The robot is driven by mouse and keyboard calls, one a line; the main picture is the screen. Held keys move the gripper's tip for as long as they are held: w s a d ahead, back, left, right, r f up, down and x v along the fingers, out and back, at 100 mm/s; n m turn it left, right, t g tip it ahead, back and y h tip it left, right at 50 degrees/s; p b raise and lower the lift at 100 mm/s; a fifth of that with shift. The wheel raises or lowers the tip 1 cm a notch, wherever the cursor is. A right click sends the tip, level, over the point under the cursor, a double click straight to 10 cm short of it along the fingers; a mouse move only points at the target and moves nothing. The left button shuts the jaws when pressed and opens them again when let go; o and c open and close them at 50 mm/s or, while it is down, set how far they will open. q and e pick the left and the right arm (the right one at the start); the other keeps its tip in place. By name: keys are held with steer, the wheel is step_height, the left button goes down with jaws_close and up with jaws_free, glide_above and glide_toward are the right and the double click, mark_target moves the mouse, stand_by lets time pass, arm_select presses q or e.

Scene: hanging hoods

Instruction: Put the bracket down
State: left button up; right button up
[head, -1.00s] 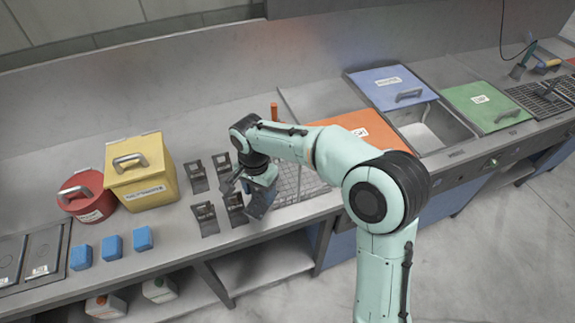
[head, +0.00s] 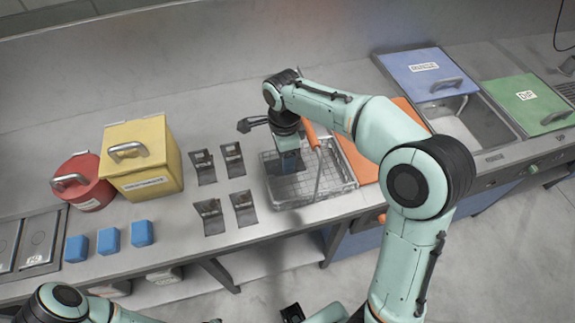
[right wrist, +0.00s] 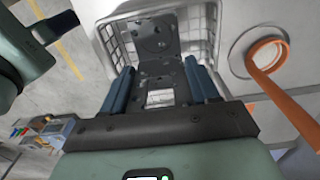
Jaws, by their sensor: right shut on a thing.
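The bracket (right wrist: 152,70), a dark grey metal plate with holes, sits between the blue fingers of my right gripper (right wrist: 165,88) in the right wrist view. My right gripper (head: 289,163) is shut on it, pointing down over the wire basket (head: 318,198) in the head view. There the bracket is mostly hidden by the gripper. White basket wires (right wrist: 212,28) show behind the bracket in the right wrist view; I cannot tell whether it touches them. Several similar brackets (head: 209,215) stand on the counter left of the basket.
An orange handle (head: 311,135) rises at the basket. A yellow box (head: 145,165), a red pot (head: 86,183) and blue blocks (head: 108,241) stand to the left. Blue (head: 420,72) and green (head: 530,104) lids lie right. The counter behind the brackets is clear.

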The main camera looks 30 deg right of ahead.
step_height(320, 180, down, 5)
steer(key=shift+w, duration=0.1)
stand_by(0.3)
steer(key=shift+f+b, duration=0.55)
steer(key=shift+f, duration=0.1)
steer(key=o, duration=1.3)
steer(key=shift+o, duration=0.2)
